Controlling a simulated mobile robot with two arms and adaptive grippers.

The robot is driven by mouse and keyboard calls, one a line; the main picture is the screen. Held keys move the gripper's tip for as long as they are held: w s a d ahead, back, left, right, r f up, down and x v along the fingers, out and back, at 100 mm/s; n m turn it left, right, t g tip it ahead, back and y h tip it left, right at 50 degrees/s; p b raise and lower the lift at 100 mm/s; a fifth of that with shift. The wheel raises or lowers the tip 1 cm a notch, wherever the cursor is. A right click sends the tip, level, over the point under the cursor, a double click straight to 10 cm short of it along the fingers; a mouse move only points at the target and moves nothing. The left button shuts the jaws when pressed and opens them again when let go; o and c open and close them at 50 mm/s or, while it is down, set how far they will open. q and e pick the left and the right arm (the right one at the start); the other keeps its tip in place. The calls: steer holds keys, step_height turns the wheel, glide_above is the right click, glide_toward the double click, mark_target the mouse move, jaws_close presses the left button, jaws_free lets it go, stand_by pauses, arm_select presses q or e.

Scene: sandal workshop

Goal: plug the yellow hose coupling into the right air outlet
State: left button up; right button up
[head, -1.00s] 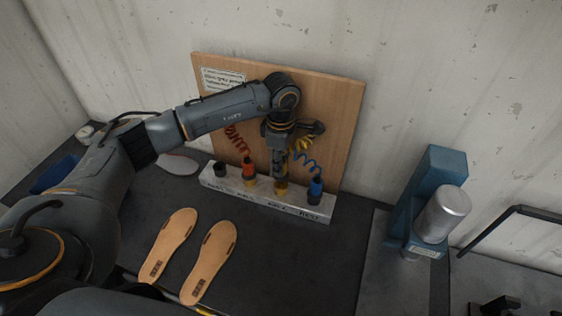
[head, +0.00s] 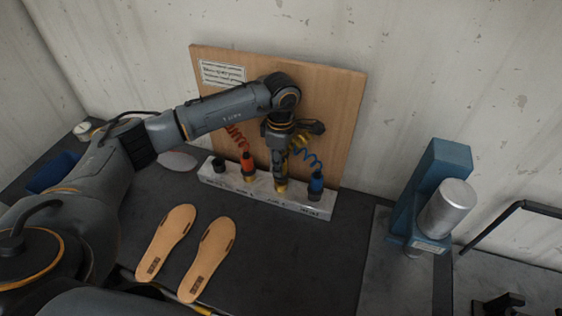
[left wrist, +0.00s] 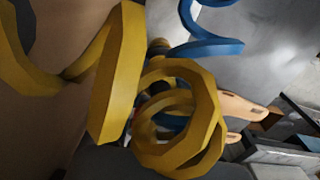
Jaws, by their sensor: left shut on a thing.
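My left gripper (head: 281,177) points down in front of the wooden board, shut on the yellow hose coupling (head: 281,187). The coupling's lower end is at the pale outlet block (head: 226,182), at the position between the orange and blue couplings. I cannot tell whether it is seated or just above. The yellow coiled hose (left wrist: 185,150) fills much of the left wrist view and hides the coupling and fingertips there. The orange coupling (head: 248,166) and blue coupling (head: 317,183) stand upright on the block. My right gripper is not in view.
A dark stub (head: 219,165) stands at the block's left end. The wooden board (head: 340,110) rises behind. Two tan insoles (head: 166,243) lie on the dark table in front. A blue press-like machine (head: 432,190) stands at right. Dark table between is clear.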

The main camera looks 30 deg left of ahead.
arm_select(q)
steer(key=shift+f+b, duration=0.8)
steer(key=shift+f, duration=0.15)
steer(key=o, duration=1.1)
steer(key=shift+c, duration=0.2)
steer(key=shift+r+p, duration=2.35)
steer(key=shift+r, duration=2.7)
steer(key=shift+f, duration=0.1)
